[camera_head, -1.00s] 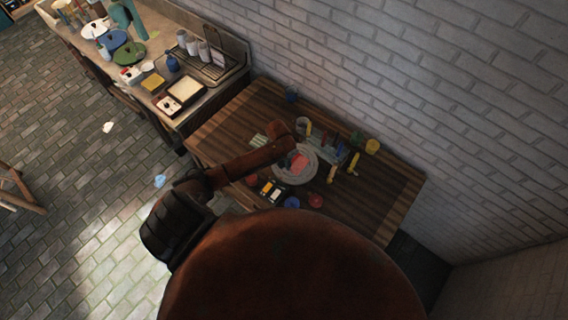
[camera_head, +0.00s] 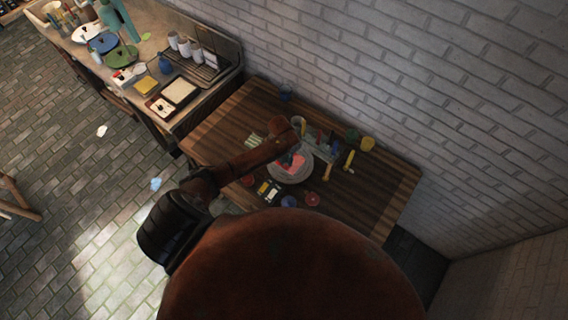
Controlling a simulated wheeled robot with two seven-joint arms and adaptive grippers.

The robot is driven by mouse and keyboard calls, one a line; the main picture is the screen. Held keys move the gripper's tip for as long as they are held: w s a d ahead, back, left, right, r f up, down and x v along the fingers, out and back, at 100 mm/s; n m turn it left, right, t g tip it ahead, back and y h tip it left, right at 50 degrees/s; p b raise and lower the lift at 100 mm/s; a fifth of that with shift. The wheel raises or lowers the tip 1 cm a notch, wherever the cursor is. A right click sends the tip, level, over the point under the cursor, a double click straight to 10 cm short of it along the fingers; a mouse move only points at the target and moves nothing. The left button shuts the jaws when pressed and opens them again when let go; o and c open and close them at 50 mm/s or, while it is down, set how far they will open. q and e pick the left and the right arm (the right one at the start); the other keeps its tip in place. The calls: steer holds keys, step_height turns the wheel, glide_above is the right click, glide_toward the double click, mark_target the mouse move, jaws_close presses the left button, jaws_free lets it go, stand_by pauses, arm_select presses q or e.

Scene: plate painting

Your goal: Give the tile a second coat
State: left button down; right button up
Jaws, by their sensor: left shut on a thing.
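A round grey plate (camera_head: 288,178) lies on the dark wooden table. A pink-red tile (camera_head: 299,161) is on it, partly covered by my left arm. My left gripper (camera_head: 287,157) is at the tile, small and dark in this view. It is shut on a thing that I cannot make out. I cannot tell whether that thing touches the tile. My right gripper is not in view.
Behind the plate stand a cup (camera_head: 298,121) and a yellow pot (camera_head: 367,144). In front are a small paint box (camera_head: 268,190), a blue pot (camera_head: 289,201) and a red pot (camera_head: 312,199). The table's right end (camera_head: 391,190) is clear. A brick wall (camera_head: 450,90) rises behind.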

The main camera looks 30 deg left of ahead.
arm_select(q)
steer(key=shift+w+d+b, duration=0.2)
steer(key=shift+w+b, duration=0.15)
steer(key=shift+w, duration=1.55)
steer(key=shift+w+d+b, duration=0.1)
steer(key=shift+w+b, duration=0.5)
steer(key=shift+w, duration=1.1)
steer(key=shift+d+r+p, duration=0.1)
steer(key=shift+d+p, duration=0.45)
steer(key=shift+d, duration=0.3)
steer(key=shift+r+p, duration=0.5)
steer(key=shift+r, duration=2.45)
